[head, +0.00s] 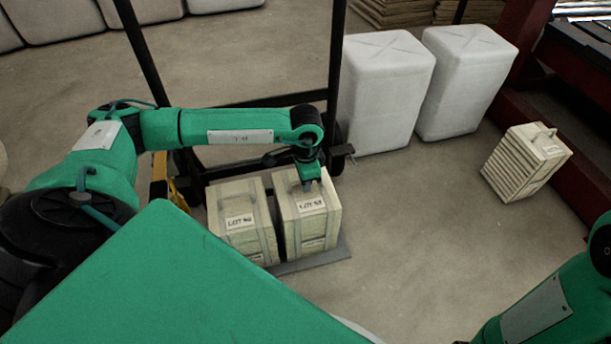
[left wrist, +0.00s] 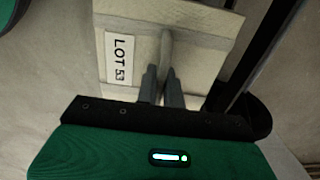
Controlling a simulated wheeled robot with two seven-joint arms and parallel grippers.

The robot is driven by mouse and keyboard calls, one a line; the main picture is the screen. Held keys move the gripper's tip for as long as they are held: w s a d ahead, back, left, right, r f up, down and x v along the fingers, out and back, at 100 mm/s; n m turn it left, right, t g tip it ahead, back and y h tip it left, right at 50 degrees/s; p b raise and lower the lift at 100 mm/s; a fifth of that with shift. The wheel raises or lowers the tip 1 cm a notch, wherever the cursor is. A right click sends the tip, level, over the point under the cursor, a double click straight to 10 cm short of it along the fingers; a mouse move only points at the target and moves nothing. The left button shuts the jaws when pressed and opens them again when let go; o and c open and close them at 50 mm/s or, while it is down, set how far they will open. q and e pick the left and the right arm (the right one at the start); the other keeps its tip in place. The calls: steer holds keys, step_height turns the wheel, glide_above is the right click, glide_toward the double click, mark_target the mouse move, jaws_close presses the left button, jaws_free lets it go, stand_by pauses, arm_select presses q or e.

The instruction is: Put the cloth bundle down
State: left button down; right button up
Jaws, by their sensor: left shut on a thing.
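A cream cloth bundle (head: 318,228) with a strap handle and a white label stands upright at the right side of a flat dark plate (head: 318,259). My left gripper (head: 309,184) is above it, shut on its handle. In the left wrist view the fingers (left wrist: 164,84) close around the handle strap of the bundle (left wrist: 198,42), whose label reads LOT 53. A second, similar bundle (head: 240,222) stands close on its left, with a narrow gap between. I cannot tell whether the held bundle's underside touches the plate. My right gripper is out of view.
A black upright frame (head: 333,75) rises behind the plate. Two large white wrapped bales (head: 385,90) (head: 462,80) stand behind to the right. Another cream bundle (head: 526,162) sits on the floor at far right, beside a dark red structure (head: 508,90). The floor between is clear.

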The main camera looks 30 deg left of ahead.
arm_select(q)
steer(key=c, duration=1.5)
jaws_free()
steer(key=shift+f, duration=0.1)
steer(key=shift+c, duration=0.2)
